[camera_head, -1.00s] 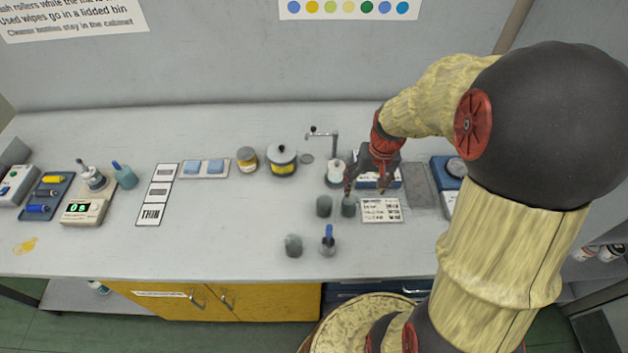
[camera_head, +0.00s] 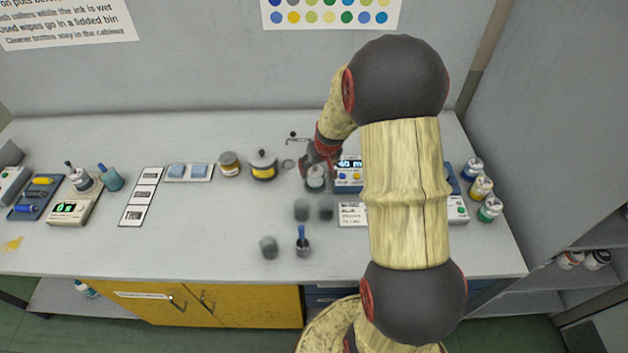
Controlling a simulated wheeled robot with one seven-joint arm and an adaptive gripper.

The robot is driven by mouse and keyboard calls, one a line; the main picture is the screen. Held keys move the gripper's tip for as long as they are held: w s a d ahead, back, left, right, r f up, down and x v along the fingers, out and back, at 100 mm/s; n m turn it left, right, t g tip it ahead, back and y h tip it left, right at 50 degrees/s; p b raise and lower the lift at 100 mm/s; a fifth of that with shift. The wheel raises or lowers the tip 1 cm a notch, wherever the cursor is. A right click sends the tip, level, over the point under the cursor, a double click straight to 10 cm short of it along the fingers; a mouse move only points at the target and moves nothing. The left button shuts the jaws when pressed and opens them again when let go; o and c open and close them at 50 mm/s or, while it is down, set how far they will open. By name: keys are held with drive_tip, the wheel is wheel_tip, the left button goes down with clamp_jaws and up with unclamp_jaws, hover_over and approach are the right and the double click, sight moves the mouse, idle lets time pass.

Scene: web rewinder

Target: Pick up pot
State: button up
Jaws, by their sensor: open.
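Several small grey-green pots stand on the bench right of centre: one pot (camera_head: 301,209), a second pot (camera_head: 326,207) beside it, and a third pot (camera_head: 268,247) nearer the front edge. A similar cup (camera_head: 303,243) holds a blue-handled tool. A larger lidded pot (camera_head: 263,167) with a yellow band stands farther back.
A jar (camera_head: 229,163) stands left of the lidded pot. A blue device (camera_head: 348,177) with a display is close right of my gripper, with a white card (camera_head: 352,214) in front. Bottles (camera_head: 481,187) line the right end. The front left-centre bench is clear.

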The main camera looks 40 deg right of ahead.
sight(316, 173)
drive_tip(key=x, duration=0.2)
drive_tip(key=b+x, duration=0.1)
drive_tip(key=x, duration=0.1)
drive_tip(key=b+x, duration=0.1)
drive_tip(key=x, duration=0.1)
drive_tip(key=shift+s+a+f, duration=0.2)
drive_tip(key=shift+a+f, duration=0.05)
drive_tip(key=shift+f, duration=0.15)
drive_tip(key=shift+r, duration=0.1)
drive_tip(key=shift+c, duration=0.9)
drive_tip(key=c, duration=1.1)
